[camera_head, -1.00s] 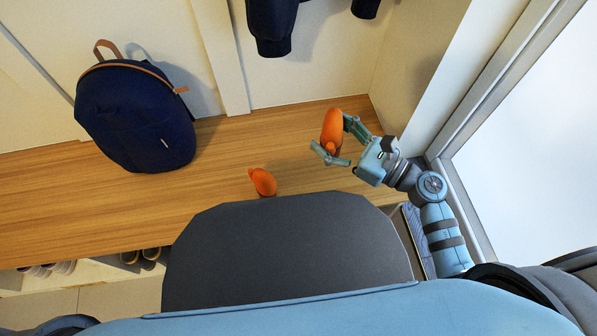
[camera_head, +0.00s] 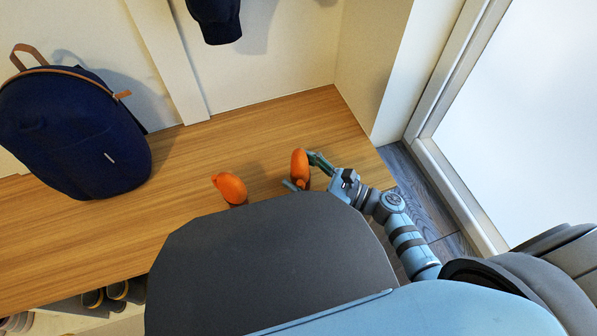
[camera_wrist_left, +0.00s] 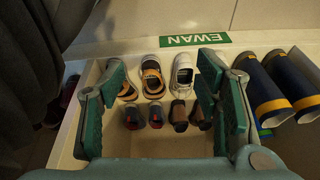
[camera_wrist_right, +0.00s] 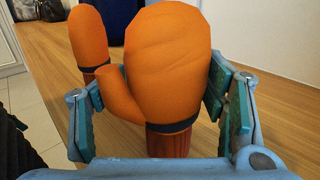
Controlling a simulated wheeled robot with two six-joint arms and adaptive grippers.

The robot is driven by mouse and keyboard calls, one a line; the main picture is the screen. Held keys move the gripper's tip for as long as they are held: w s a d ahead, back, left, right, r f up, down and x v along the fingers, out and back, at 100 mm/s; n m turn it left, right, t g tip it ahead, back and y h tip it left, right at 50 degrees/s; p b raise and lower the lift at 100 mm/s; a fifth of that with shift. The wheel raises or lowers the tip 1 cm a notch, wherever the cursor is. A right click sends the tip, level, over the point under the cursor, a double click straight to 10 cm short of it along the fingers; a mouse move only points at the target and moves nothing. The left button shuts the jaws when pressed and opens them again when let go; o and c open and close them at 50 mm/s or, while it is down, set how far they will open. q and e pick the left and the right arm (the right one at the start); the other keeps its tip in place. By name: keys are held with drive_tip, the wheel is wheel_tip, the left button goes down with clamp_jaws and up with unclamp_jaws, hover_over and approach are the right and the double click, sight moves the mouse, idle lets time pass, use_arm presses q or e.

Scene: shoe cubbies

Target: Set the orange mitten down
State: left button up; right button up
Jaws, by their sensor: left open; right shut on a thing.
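One orange mitten (camera_head: 299,166) is in my right gripper (camera_head: 304,173), over the wooden bench near its right part. In the right wrist view that mitten (camera_wrist_right: 168,65) stands upright, with a dark band above its ribbed cuff, between the two fingers. I cannot tell whether its cuff touches the bench. A second orange mitten (camera_head: 231,188) is on the bench to the left of it, and it also shows behind in the right wrist view (camera_wrist_right: 88,38). My left gripper (camera_wrist_left: 165,105) is open and empty, in front of a shoe cubby; it is not seen in the head view.
The wooden bench (camera_head: 190,160) has clear room behind the mittens. A navy backpack (camera_head: 75,130) stands at its left. Several shoes (camera_wrist_left: 183,72) are in the cubby under a green EWAN label (camera_wrist_left: 195,40). A dark garment (camera_head: 215,18) hangs above.

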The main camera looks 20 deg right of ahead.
drive_tip(key=shift+f, duration=0.15)
drive_tip(key=o, duration=1.2)
drive_tip(key=shift+c, duration=0.2)
use_arm(q)
drive_tip(key=shift+w+d+r, duration=0.1)
drive_tip(key=shift+w+r, duration=0.05)
drive_tip(key=shift+r, duration=0.15)
drive_tip(key=shift+s+a+f+p, duration=0.1)
drive_tip(key=shift+s+f+p, duration=0.2)
drive_tip(key=shift+f, duration=0.3)
drive_tip(key=shift+s+a+f+p, duration=0.1)
drive_tip(key=shift+s+f+p, duration=0.15)
drive_tip(key=shift+f, duration=0.3)
use_arm(e)
drive_tip(key=v, duration=1.2)
drive_tip(key=shift+r, duration=0.25)
